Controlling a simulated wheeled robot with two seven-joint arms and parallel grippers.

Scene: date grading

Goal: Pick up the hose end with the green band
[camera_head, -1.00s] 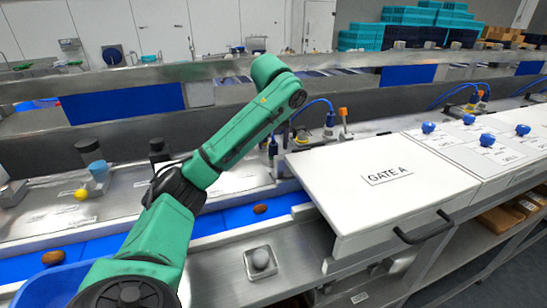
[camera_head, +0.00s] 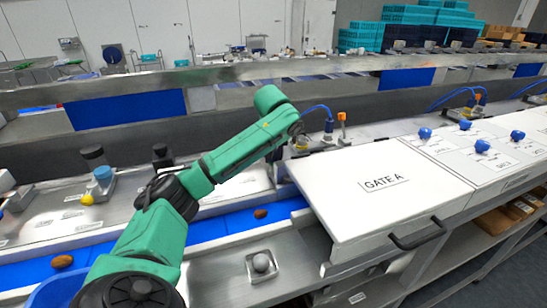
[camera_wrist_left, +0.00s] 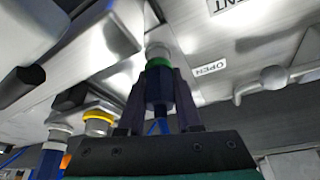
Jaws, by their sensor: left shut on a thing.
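In the left wrist view, the hose end with the green band (camera_wrist_left: 158,64) is between the fingers of my left gripper (camera_wrist_left: 159,92). It has a pale top, a green ring and a dark blue body, with a blue hose below it. The fingers are shut on the blue body from both sides, below the band. In the head view my left arm (camera_head: 235,150) reaches over the belt, and its wrist hides the held hose end. My right gripper is not in view.
A yellow-banded fitting (camera_wrist_left: 98,121) stands beside the gripper in the wrist view. In the head view, the white GATE A cover (camera_head: 385,195) is right of my arm. A blue belt (camera_head: 240,222) carries brown dates (camera_head: 261,213). A ball-topped knob (camera_head: 261,263) stands in front.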

